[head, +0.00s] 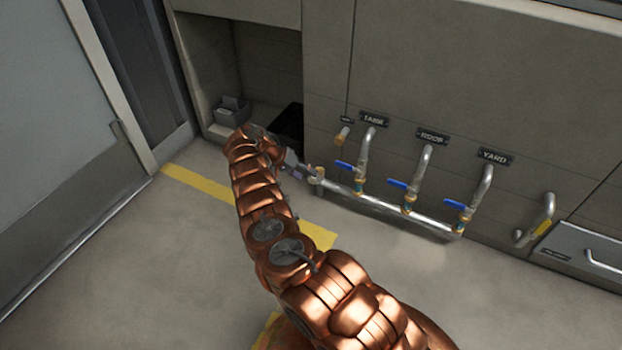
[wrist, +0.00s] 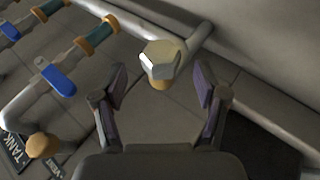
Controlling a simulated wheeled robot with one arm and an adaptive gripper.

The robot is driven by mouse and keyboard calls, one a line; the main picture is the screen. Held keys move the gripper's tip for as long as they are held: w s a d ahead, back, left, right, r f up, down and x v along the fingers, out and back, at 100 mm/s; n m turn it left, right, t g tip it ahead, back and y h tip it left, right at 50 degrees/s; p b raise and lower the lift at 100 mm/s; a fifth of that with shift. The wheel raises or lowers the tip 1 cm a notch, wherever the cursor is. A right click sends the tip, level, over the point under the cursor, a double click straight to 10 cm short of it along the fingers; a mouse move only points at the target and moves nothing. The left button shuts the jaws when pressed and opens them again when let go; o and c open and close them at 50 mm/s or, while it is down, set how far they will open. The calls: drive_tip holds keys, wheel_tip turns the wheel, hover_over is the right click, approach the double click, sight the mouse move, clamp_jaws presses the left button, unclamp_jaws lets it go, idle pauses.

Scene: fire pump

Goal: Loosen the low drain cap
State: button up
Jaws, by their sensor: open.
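The low drain cap (wrist: 162,60) is a pale, faceted cap with a brass-coloured part below it, at the left end of the low pipe. In the head view the cap (head: 318,174) shows just right of my gripper's tip. My gripper (wrist: 160,88) is open, its two dark pads apart. In the wrist view the cap lies just beyond the fingertips, roughly centred between them, with nothing between the pads. In the head view my gripper (head: 303,172) points right toward the cap, its fingers partly hard to make out.
The low silver pipe (head: 390,212) runs along the wall. Several upright pipes join it, with blue valve handles (head: 398,184) and labels TANK, ROOF and YARD. A brass stub (head: 342,136) sticks out above. An open recess (head: 268,60) lies left. The floor in front is clear.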

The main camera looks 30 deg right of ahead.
drive_tip(key=v, duration=0.7)
